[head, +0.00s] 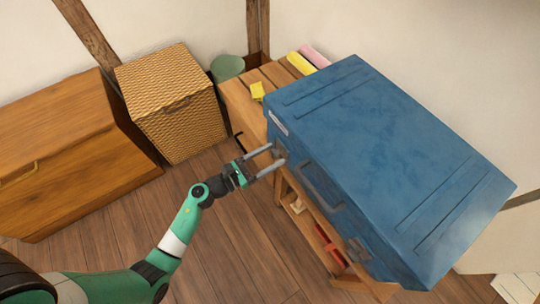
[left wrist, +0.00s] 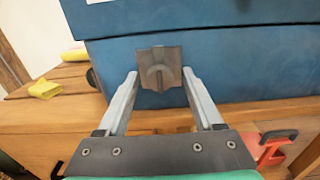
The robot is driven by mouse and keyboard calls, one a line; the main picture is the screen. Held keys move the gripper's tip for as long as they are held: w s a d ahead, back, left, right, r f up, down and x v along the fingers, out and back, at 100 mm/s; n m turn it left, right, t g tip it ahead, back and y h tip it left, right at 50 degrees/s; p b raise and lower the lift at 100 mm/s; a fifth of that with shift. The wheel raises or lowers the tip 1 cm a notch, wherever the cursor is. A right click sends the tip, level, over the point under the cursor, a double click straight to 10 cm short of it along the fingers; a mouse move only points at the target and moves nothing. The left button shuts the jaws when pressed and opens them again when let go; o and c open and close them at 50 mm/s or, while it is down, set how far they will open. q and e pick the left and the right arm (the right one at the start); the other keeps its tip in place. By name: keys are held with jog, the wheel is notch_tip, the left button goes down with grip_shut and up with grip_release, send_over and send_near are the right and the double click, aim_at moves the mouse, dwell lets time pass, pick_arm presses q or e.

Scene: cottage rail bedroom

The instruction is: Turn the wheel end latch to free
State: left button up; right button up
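A large blue case (head: 390,150) lies shut on a wooden bench. Its near side has a carry handle (head: 322,187) with a latch towards each end. The far-end latch, a brown metal plate with a raised turn piece, shows in the left wrist view (left wrist: 158,70). A dark round part, perhaps a wheel, (left wrist: 92,78) sits at that same end. My left gripper (head: 278,154) is open, its two fingers either side of this latch, with nothing visibly clamped. The turn piece looks upright. The other latch (head: 358,250) is at the near end. My right gripper is not in view.
A wicker hamper (head: 170,100) and wooden chest (head: 70,150) stand left. The floor between is clear.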

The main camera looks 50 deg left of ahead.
pick_arm(q)
grip_shut()
dwell(0.3)
jog(key=n+p, duration=0.2)
jog(key=n, duration=0.1)
jog(key=shift+r, duration=0.15)
jog(key=n+p, duration=0.3)
jog(key=n, duration=0.2)
jog(key=shift+n, duration=0.4)
jog(key=n+p, duration=0.2)
jog(key=n, duration=0.3)
jog(key=shift+n+p, duration=0.6)
jog(key=shift+n, duration=1.6)
